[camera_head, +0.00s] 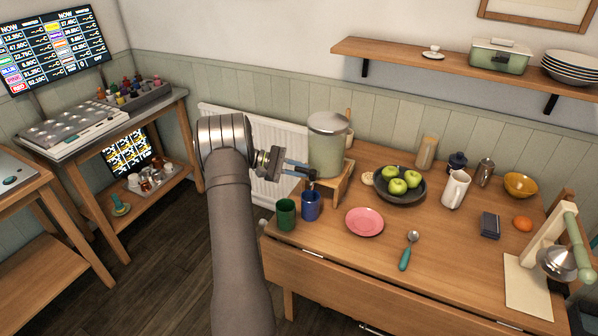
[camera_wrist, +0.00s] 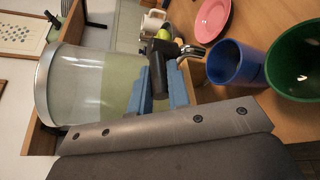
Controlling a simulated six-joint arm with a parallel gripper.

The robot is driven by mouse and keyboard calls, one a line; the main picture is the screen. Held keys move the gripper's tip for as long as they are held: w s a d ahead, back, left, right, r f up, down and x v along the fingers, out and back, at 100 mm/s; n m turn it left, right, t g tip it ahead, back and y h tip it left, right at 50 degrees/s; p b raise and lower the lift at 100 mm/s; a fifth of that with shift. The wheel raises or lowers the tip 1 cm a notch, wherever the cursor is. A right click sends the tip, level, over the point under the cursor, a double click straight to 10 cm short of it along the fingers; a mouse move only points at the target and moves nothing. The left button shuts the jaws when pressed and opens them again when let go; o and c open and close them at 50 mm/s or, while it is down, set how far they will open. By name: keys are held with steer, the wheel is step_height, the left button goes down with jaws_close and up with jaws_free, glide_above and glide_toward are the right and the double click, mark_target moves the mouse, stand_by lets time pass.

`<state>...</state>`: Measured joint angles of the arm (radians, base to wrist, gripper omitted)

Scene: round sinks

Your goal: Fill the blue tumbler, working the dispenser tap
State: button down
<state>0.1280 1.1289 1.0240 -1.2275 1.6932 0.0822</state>
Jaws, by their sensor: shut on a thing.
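The blue tumbler (camera_head: 311,206) stands upright on the table's left end, below the tap of the dispenser (camera_head: 328,150). In the wrist view, the tumbler (camera_wrist: 236,62) is close to the end of the metal spout (camera_wrist: 190,52). The dispenser (camera_wrist: 95,85) is a pale green, see-through drum with a metal lid, on a wooden stand. My gripper (camera_head: 298,169) is at the tap, and its blue fingers are shut on the black tap handle (camera_wrist: 158,76). I see no clear stream, and I cannot tell the tumbler's water level.
A green cup (camera_head: 286,215) stands close left of the tumbler. A pink plate (camera_head: 364,222), a bowl of green apples (camera_head: 400,190) and a teal-handled spoon (camera_head: 408,252) lie to the right. A radiator (camera_head: 255,140) is behind my arm.

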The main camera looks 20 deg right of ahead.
steer(key=shift+w+g, duration=0.1)
steer(key=shift+g, duration=0.2)
steer(key=c, duration=1.4)
jaws_free()
steer(key=shift+o, duration=0.2)
steer(key=v, duration=1.7)
steer(key=shift+w+r, duration=0.15)
steer(key=shift+r, duration=0.15)
